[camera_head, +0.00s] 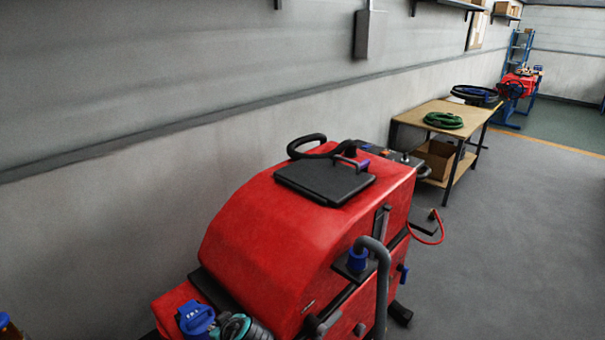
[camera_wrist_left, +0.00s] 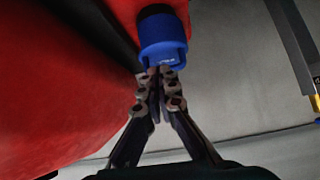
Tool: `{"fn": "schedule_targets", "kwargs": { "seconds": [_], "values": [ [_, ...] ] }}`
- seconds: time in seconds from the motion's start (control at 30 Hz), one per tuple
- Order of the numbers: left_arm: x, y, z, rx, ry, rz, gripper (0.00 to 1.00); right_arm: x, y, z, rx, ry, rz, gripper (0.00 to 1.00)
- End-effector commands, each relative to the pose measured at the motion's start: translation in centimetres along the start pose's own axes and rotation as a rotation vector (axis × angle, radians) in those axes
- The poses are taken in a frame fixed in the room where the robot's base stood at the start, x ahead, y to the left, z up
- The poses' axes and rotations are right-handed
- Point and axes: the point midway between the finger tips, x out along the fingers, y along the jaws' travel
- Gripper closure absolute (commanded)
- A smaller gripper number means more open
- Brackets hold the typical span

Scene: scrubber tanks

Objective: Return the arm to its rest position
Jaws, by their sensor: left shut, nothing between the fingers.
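My left gripper (camera_wrist_left: 153,76) is shut and empty in the left wrist view. Its fingertips are close below a blue cap (camera_wrist_left: 162,38) with small white lettering; I cannot tell if they touch it. The cap sits against the red body of the scrubber (camera_wrist_left: 45,90). In the head view the red scrubber (camera_head: 270,235) fills the lower middle, with a black lid (camera_head: 325,180) on top. A blue part with white marks (camera_head: 196,318) shows at its lower left end, beside a dark and teal part at the picture's bottom edge. My right gripper is not in view.
A grey bent hose (camera_head: 382,285) rises at the scrubber's near side. Behind it a wooden workbench (camera_head: 420,114) stands along the wall with a coiled green hose (camera_head: 443,120) and a cardboard box (camera_head: 437,158). The grey floor (camera_head: 520,250) at the right is clear.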

Motion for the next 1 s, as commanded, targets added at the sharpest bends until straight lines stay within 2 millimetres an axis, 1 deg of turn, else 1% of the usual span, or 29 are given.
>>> {"fn": "schedule_targets", "kwargs": {
  "seconds": [0.17, 0.27, 0.5, 0.6, 0.7, 0.8, 1.0],
  "values": [
    [-3.3, -1.1, 0.1, 0.149, -0.099, 0.089, 1.0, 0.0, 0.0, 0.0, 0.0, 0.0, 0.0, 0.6],
    [-5.9, -1.7, 0.4, 0.256, -0.154, 0.172, 1.0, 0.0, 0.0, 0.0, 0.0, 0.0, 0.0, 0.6],
    [-12.0, -3.2, 2.1, 0.481, -0.211, 0.397, 1.0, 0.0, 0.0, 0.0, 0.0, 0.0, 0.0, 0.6],
    [-14.0, -3.7, 2.9, 0.548, -0.205, 0.477, 1.0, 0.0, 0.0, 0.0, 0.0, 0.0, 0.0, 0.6],
    [-15.4, -4.0, 3.4, 0.596, -0.193, 0.535, 1.0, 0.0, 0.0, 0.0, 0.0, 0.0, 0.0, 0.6],
    [-16.2, -4.1, 3.7, 0.623, -0.184, 0.568, 1.0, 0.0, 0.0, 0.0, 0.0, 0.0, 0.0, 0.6],
    [-16.5, -4.2, 3.8, 0.631, -0.18, 0.579, 1.0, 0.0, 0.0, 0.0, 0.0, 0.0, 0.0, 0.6]
  ]
}}
